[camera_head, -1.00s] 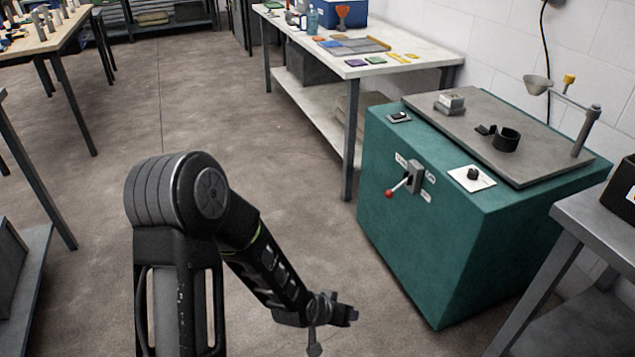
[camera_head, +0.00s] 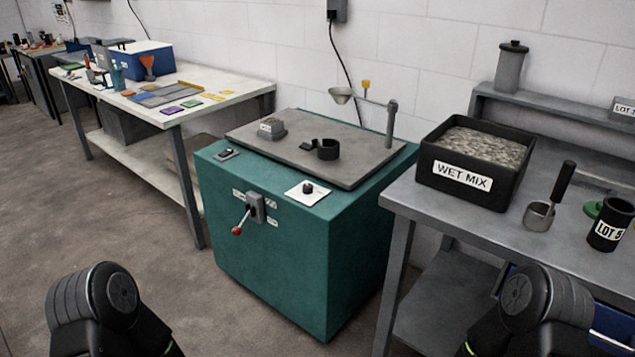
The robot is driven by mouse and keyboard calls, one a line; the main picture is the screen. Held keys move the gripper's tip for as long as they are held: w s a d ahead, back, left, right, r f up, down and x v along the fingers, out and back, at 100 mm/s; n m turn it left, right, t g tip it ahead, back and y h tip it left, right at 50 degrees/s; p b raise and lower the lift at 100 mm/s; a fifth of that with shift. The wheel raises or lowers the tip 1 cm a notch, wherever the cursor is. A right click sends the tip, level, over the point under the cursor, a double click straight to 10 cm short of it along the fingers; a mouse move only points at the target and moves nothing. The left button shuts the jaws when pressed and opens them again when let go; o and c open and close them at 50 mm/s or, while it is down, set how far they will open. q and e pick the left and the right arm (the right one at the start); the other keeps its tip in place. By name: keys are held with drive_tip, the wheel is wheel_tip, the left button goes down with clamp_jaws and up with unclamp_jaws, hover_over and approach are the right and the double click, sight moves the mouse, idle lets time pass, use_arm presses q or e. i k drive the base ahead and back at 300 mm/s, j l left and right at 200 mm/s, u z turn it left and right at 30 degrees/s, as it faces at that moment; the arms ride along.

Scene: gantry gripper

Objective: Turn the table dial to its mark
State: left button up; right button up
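A small black dial (camera_head: 308,188) sits on a white plate on the front part of the green cabinet's top (camera_head: 270,185). Its mark is too small to make out. A lever with a red knob (camera_head: 237,230) is on the cabinet's front face, with small white labels around it. A small black switch (camera_head: 226,154) is at the top's left corner. Both of my arms show only as dark joints at the bottom edge, left and right, well short of the cabinet. Neither gripper is in view.
A grey plate (camera_head: 285,150) on the cabinet carries a black ring holder (camera_head: 327,149), a small block (camera_head: 272,128) and a post with a funnel (camera_head: 341,95). A grey bench with a WET MIX bin (camera_head: 462,176) stands close on the right. A white-topped table (camera_head: 215,85) stands left. Floor is clear at front left.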

sight(307, 188)
drive_tip(key=i+j+z, duration=0.1)
drive_tip(key=z, duration=0.35)
drive_tip(key=j+z, duration=0.2)
drive_tip(key=z, duration=0.25)
drive_tip(key=j+z, duration=0.2)
drive_tip(key=z, duration=0.25)
drive_tip(key=j+z, duration=0.3)
drive_tip(key=j, duration=0.6)
drive_tip(key=k+j+z, duration=0.15)
drive_tip(key=j+z, duration=0.15)
drive_tip(key=j, duration=0.55)
